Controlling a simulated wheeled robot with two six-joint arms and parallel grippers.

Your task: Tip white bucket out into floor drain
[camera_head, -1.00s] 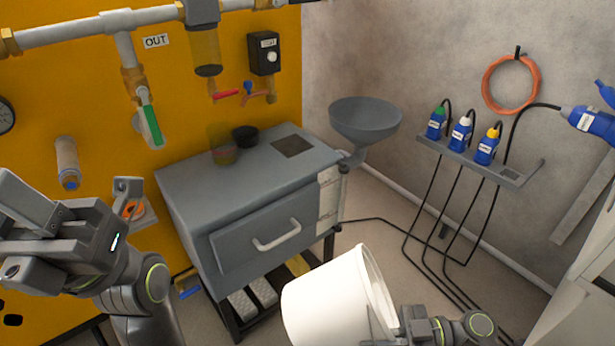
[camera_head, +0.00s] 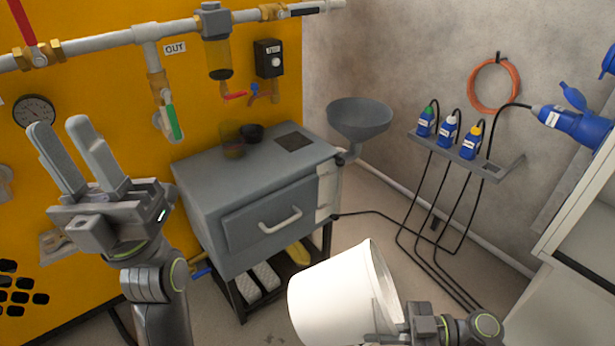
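The white bucket (camera_head: 335,295) is at the bottom centre, tilted with its rim toward the right; its inside is mostly hidden. My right gripper (camera_head: 385,322) is at the bucket's right side, shut on its rim, and holds it in front of the workbench. My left gripper (camera_head: 60,128) is at the left, fingers pointing up and spread apart, open and empty, well away from the bucket. I cannot make out the floor drain; a few small dark marks show on the floor (camera_head: 272,328) left of the bucket.
A grey bench with a drawer (camera_head: 262,222) stands behind the bucket. A grey funnel (camera_head: 360,118) is beside it. Blue-bodied plugs (camera_head: 447,130) sit on a wall shelf, their black cables hanging to the floor. A white cabinet (camera_head: 575,250) is at the right. Pipes cross the yellow panel.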

